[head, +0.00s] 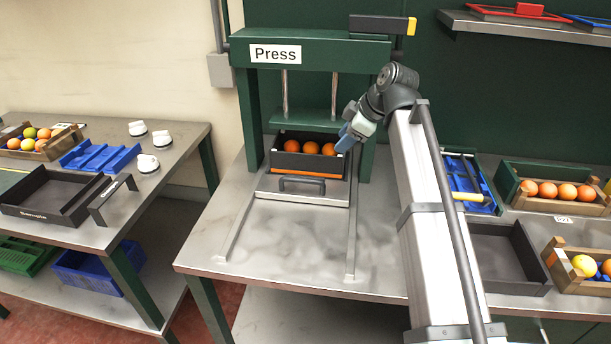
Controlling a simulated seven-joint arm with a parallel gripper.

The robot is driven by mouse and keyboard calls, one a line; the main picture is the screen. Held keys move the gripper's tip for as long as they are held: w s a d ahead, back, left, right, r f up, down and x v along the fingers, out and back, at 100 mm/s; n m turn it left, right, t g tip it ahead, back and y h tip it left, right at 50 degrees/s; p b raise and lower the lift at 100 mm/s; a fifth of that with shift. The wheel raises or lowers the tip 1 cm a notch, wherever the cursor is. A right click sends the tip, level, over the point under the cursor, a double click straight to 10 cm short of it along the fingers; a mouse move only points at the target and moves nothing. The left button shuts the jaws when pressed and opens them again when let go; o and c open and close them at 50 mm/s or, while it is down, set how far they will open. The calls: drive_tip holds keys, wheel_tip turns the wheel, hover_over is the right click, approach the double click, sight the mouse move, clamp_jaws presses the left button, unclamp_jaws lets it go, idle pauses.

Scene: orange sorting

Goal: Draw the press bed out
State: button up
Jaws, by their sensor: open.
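The green press (317,47), labelled "Press", stands on a steel table. Its flat metal press bed (320,198) lies between two rails, with its back part under the raised plate (305,118). A dark bar handle (302,181) stands at the bed's front. A dark box (308,164) with an orange stripe sits on the bed behind the handle and holds several oranges (310,148). My gripper (347,133) is open at the box's right rear, above and behind the handle and apart from it. Its fingertips are small and partly unclear here.
Two rails (238,233) run forward over the table, and the room between them is clear. A lever with a yellow end (380,25) tops the press. Crates of fruit (550,190) and an empty dark tray (500,255) lie right; another table (110,215) stands left.

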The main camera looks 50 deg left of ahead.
drive_tip(key=n+h, duration=0.1)
drive_tip(key=h, duration=0.1)
approach(305, 181)
drive_tip(key=x, duration=0.8)
drive_tip(key=shift+s+a+r, duration=0.1)
drive_tip(key=shift+a, duration=0.25)
clamp_jaws()
idle(0.4)
